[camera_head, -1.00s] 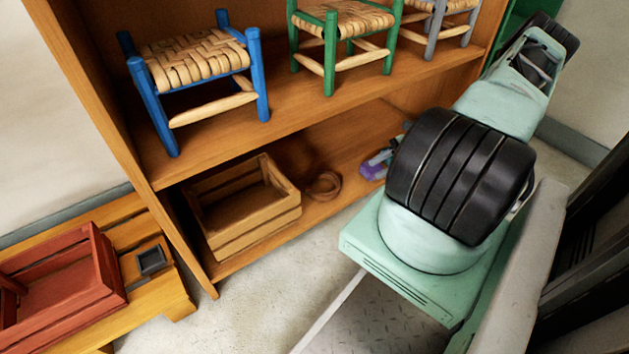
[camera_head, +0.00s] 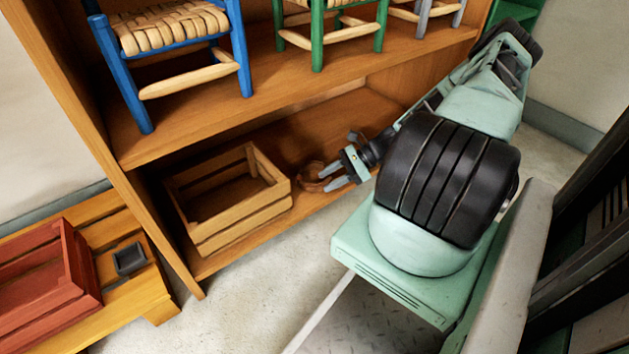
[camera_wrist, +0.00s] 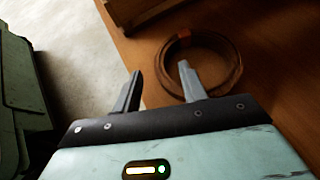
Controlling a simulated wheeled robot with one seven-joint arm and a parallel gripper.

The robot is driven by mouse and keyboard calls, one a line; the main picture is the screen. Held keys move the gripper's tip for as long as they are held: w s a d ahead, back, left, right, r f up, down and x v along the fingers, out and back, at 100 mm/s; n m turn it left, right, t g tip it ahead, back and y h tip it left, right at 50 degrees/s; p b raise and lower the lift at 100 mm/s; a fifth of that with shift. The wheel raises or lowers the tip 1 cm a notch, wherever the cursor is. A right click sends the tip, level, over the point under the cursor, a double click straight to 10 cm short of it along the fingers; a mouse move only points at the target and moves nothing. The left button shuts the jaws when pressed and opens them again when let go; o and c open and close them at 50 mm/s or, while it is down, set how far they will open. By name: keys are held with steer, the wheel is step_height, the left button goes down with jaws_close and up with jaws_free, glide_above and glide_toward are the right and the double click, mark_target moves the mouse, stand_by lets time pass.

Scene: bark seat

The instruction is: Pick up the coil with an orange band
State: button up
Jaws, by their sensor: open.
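The brown coil (camera_head: 309,184) lies flat on the lower shelf, right of a wooden crate. In the wrist view the coil (camera_wrist: 239,68) shows as a ring with an orange band (camera_wrist: 182,39) on its far left part. My gripper (camera_head: 328,178) is open and empty, with its fingers reaching over the coil from the right. In the wrist view my gripper (camera_wrist: 160,70) has its right fingertip over the coil's opening and its left fingertip outside the ring. The coil's near left rim shows between them. I cannot tell whether a finger touches it.
The slatted wooden crate (camera_head: 238,215) stands close left of the coil. The upper shelf (camera_head: 200,131) with blue, green and grey stools is above. A red crate (camera_head: 88,292) and a small dark tray (camera_head: 130,259) sit on a low bench at left. Floor in front is clear.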

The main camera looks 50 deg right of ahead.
mark_target(311, 187)
steer(key=b+x, duration=0.1)
steer(key=x, duration=0.1)
steer(key=shift+w+a+f, duration=0.1)
steer(key=shift+a+f, duration=0.1)
steer(key=shift+r, duration=0.1)
jaws_close()
steer(key=shift+r, duration=0.1)
